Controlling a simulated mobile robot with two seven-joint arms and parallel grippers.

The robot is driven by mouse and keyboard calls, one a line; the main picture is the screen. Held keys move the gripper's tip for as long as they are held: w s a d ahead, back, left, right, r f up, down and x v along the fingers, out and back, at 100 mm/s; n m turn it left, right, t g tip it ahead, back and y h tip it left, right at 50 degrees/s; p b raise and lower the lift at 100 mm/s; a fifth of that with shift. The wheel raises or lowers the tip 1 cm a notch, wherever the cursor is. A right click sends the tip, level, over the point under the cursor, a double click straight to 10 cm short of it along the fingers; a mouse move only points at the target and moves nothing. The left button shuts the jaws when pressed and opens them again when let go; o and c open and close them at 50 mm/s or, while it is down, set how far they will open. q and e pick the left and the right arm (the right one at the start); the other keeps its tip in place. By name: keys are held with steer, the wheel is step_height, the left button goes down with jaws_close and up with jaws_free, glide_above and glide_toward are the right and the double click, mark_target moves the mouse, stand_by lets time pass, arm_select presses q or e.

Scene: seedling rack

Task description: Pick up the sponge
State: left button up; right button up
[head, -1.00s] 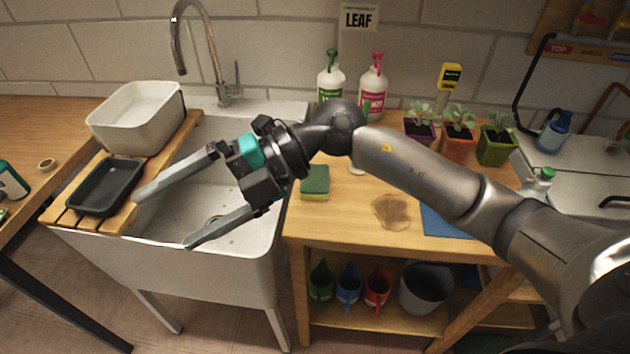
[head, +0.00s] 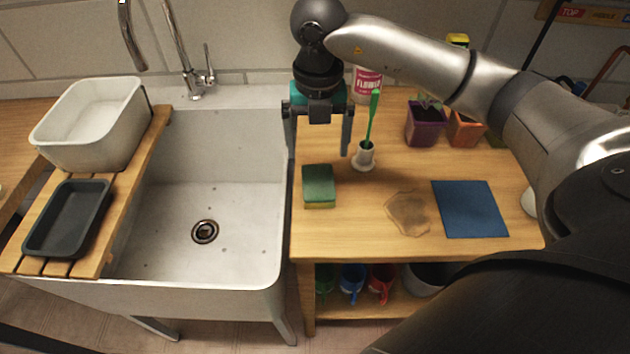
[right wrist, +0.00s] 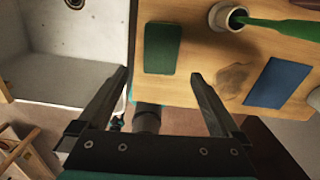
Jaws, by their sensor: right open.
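The sponge (head: 319,186), green on top with a yellowish lower layer, lies flat on the wooden counter just right of the sink. It also shows in the right wrist view (right wrist: 163,48), beyond and between the directions of the two fingers. My right gripper (head: 318,147) is open and empty, pointing down, above and behind the sponge in the head view. In the right wrist view its fingers (right wrist: 160,75) are spread wide and do not touch the sponge. My left gripper is not in view.
A white holder (head: 364,156) with a green-handled brush stands close right of the sponge. A brown stain (head: 408,213) and a blue cloth (head: 470,209) lie farther right. The sink (head: 225,262) is left, with a dark tray (head: 68,218) and white basin (head: 90,135) beyond. Plant pots (head: 425,124) stand behind.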

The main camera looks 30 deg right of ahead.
glide_above(318, 181)
steer(key=f, duration=0.5)
steer(key=shift+s+a, duration=0.25)
steer(key=shift+s, duration=0.05)
steer(key=shift+f, duration=0.25)
steer(key=shift+f+b, duration=0.35)
steer(key=shift+f, duration=0.25)
steer(key=f, duration=0.3)
steer(key=shift+w+d+f+b, duration=0.2)
steer(key=shift+d+f+b, duration=0.05)
steer(key=shift+f+b, duration=0.05)
steer(key=shift+f, duration=0.25)
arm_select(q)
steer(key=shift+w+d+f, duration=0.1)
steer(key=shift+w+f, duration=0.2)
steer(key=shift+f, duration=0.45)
arm_select(e)
steer(key=c, duration=1.2)
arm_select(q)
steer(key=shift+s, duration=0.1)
arm_select(e)
steer(key=shift+o, duration=0.2)
